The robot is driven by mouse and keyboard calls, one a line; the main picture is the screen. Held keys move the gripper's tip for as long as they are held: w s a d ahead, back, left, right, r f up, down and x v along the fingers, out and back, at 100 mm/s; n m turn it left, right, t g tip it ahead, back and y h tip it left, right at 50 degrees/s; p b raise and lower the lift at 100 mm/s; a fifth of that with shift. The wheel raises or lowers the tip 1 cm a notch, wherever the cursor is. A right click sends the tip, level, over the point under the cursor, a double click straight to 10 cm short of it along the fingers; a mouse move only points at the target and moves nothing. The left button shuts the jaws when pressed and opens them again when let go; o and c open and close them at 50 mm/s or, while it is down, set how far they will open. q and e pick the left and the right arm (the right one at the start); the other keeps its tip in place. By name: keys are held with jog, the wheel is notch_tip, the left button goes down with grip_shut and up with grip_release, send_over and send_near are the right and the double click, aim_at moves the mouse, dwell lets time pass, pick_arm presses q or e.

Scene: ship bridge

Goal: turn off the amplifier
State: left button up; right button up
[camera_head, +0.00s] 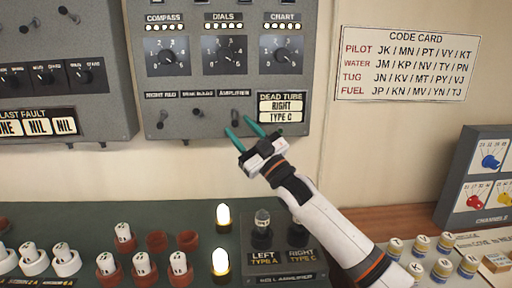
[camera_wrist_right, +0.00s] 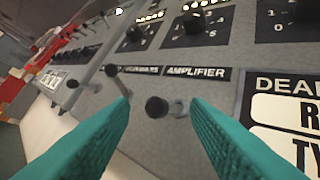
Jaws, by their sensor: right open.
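The amplifier switch (camera_head: 235,117) is a small toggle with a dark knob under the AMPLIFIER label (camera_head: 234,94) on the grey wall panel. In the right wrist view its black knob (camera_wrist_right: 157,107) shows between the two teal fingers, with its metal base just right of the knob. My right gripper (camera_head: 237,124) is open, its fingertips around or just in front of the switch. I cannot tell whether the fingers touch it. In the head view the lever seems to hang downward. My left gripper is not in view.
Two similar toggles (camera_head: 162,119) (camera_head: 198,112) sit left of the amplifier switch. A DEAD TUBE plate (camera_head: 281,107) is close on the right, and dials (camera_head: 225,55) are above. Below, the desk holds lit lamps (camera_head: 222,216), tubes (camera_head: 124,236) and a two-socket amplifier box (camera_head: 284,270).

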jog(key=b+v, duration=0.1)
jog(key=v, duration=1)
jog(key=shift+b, duration=0.35)
jog(key=shift+w+r, duration=0.1)
